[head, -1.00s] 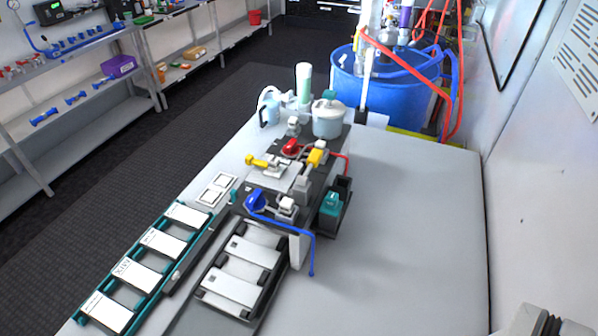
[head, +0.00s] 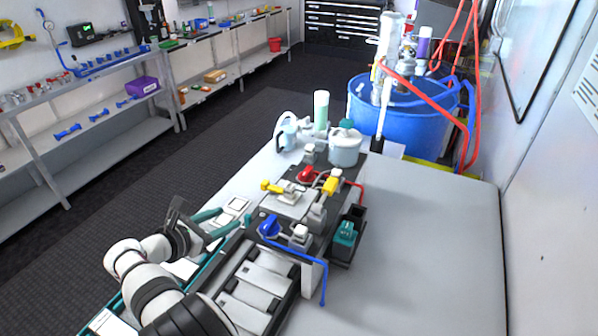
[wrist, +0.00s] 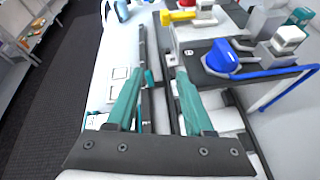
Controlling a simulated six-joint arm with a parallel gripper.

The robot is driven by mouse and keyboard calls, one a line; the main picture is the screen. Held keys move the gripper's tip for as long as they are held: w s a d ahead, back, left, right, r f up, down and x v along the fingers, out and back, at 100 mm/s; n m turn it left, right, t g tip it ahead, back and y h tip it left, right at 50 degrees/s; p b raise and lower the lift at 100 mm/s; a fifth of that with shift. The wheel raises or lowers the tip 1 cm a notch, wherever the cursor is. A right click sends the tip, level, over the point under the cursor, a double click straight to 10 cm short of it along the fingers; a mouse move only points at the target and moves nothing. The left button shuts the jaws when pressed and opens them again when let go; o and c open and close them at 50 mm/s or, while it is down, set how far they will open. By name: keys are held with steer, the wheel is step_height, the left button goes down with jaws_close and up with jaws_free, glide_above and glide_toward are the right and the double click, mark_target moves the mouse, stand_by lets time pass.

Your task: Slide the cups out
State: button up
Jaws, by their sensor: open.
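I cannot make out any thing that is clearly a cup. My gripper (head: 231,217) is open, its two teal fingers spread above the left side of the bench unit. In the wrist view my gripper (wrist: 156,78) has a small teal block (wrist: 149,79) between the fingertips, apart from both; nothing is held. A black tray (head: 226,276) with pale grey slabs lies right of my arm. A teal rack (head: 112,300) with white labelled plates is mostly hidden behind my arm. A pale jug (head: 287,132) and a white lidded pot (head: 345,148) stand at the back.
A blue-handled valve (head: 269,227) with a blue pipe (head: 322,285) stands close right of the fingers. Yellow (head: 271,187) and red (head: 306,174) valve handles are farther back. A blue drum (head: 395,105) stands behind the bench. The bench's right side is clear.

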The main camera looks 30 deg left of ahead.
mark_target(246, 219)
step_height(246, 219, down, 6)
steer(key=s+a+n+y, duration=0.1)
steer(key=s+a+n, duration=0.2)
steer(key=shift+t, duration=0.3)
steer(key=x, duration=1.6)
steer(key=shift+d+r, duration=0.1)
steer(key=shift+d, duration=0.2)
steer(key=shift+c, duration=0.3)
jaws_close()
steer(key=shift+w+d, duration=0.15)
steer(key=shift+d, duration=0.05)
